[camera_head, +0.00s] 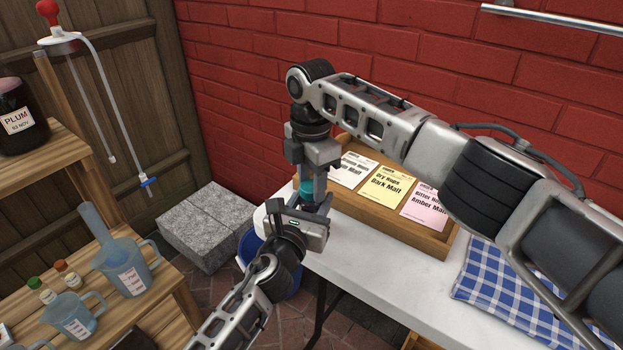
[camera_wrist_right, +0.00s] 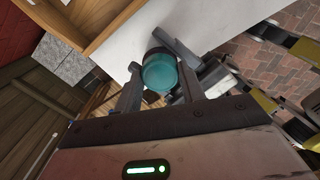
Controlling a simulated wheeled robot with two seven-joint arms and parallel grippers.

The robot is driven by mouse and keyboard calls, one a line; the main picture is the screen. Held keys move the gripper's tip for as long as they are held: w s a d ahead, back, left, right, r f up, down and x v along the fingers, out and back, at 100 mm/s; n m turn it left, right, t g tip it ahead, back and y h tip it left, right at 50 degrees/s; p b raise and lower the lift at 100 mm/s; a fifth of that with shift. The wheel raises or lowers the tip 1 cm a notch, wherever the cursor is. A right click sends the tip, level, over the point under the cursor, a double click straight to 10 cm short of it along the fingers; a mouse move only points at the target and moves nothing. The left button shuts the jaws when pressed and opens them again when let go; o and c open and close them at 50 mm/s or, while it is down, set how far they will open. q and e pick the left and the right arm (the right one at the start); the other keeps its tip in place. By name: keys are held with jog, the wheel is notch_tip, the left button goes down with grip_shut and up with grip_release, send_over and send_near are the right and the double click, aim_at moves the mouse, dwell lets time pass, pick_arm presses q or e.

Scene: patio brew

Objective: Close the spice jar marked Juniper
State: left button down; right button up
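A small jar with a teal lid (camera_head: 306,186) is at the left end of the white table, mostly hidden by my grippers. No label on it can be read, so I cannot confirm Juniper. My right gripper (camera_head: 308,188) points down over it. In the right wrist view the round teal lid (camera_wrist_right: 160,76) lies between this gripper's fingertips, which appear to press its sides. My left gripper (camera_head: 300,207) reaches up from below, its fingers around or beside the jar's lower part. Whether they grip it is hidden.
A wooden tray (camera_head: 437,243) with several malt packets stands behind the jar. A blue checked cloth (camera_head: 500,292) lies at right on the white table (camera_head: 375,286). A blue bucket (camera_head: 246,247) is below the table's left edge. Wooden shelves (camera_head: 115,318) with jugs stand at left.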

jog(key=m, duration=0.4)
jog(key=shift+a, duration=0.1)
jog(key=m, duration=0.5)
jog(key=shift+m, duration=0.3)
jog(key=m, duration=1.1)
jog(key=shift+m, duration=0.3)
jog(key=o, duration=1.1)
jog(key=shift+r, duration=2.25)
